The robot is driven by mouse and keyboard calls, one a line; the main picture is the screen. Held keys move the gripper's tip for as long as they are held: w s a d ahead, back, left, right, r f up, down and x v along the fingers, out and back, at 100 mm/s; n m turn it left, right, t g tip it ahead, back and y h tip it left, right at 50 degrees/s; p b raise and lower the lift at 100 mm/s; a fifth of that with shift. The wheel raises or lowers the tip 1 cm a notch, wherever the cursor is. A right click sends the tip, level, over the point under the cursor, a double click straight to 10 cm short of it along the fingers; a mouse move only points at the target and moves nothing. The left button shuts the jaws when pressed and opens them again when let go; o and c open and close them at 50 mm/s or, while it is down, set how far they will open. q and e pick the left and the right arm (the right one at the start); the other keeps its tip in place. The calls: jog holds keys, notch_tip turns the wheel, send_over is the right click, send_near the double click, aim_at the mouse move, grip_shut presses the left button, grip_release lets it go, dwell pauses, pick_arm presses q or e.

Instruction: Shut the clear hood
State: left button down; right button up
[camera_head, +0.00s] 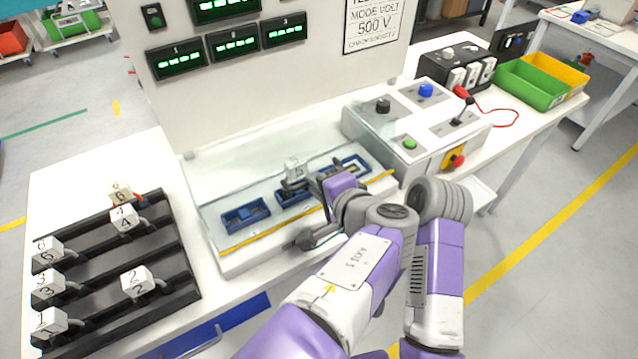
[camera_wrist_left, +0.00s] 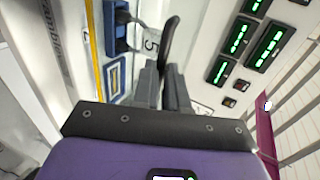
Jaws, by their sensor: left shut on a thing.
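The clear hood (camera_head: 235,153) shows as a faint see-through panel along the back of the white test bay; its edges and exact angle are hard to make out. Below it, blue sockets (camera_head: 245,216) lie in a row behind a yellow front strip (camera_head: 262,236). My left gripper (camera_head: 292,186) is down over the middle of the row. In the left wrist view its fingers (camera_wrist_left: 164,86) are close together at the dark curved lead of a white block marked 5 (camera_wrist_left: 150,42). The block also shows in the head view (camera_head: 293,168). My right gripper is out of view.
A black rack (camera_head: 100,270) with several numbered white blocks stands at the left. A control box (camera_head: 415,130) with buttons stands at the right of the bay. Green (camera_head: 530,85) and yellow (camera_head: 568,75) bins are beyond. A display panel (camera_head: 260,90) rises behind.

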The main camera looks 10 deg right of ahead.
pick_arm(q)
jog(key=c, duration=1.5)
grip_release()
jog(key=shift+w+a+f, duration=0.15)
jog(key=shift+a, duration=0.15)
jog(key=shift+c, duration=0.2)
jog(key=o, duration=0.4)
jog(key=shift+w, duration=0.25)
jog(key=shift+s+d, duration=0.15)
jog(key=p+v, duration=0.2)
jog(key=v, duration=0.5)
jog(key=shift+s, duration=0.25)
